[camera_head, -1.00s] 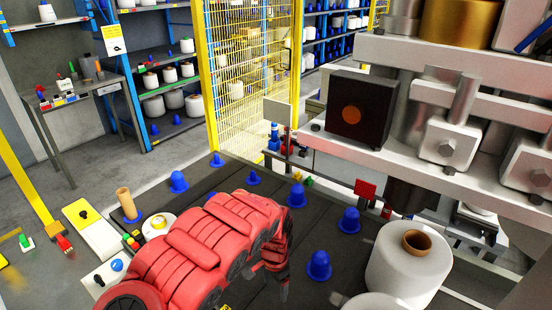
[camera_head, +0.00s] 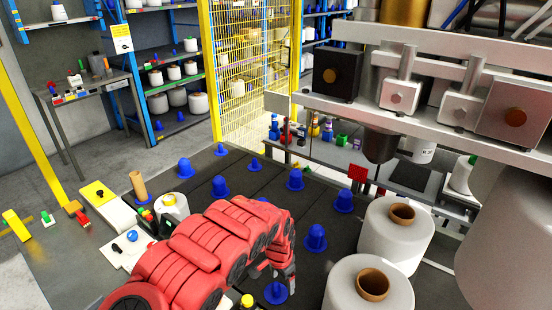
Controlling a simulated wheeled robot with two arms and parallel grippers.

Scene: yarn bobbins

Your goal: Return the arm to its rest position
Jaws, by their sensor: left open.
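My red left arm (camera_head: 215,255) comes in from the lower left and reaches over the dark table. My left gripper (camera_head: 284,279) hangs at its end, pointing down close above a blue peg (camera_head: 276,294). It is open and I see no bobbin in it; its fingers are small and partly hidden by the arm. My right gripper is out of view.
Several blue pegs, such as one beside the arm (camera_head: 315,240), stand on the dark table (camera_head: 262,183). Two white yarn bobbins (camera_head: 395,238) (camera_head: 345,283) stand at the right. A metal machine frame (camera_head: 420,125) hangs over the right side. A yellow mesh fence (camera_head: 250,75) stands behind.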

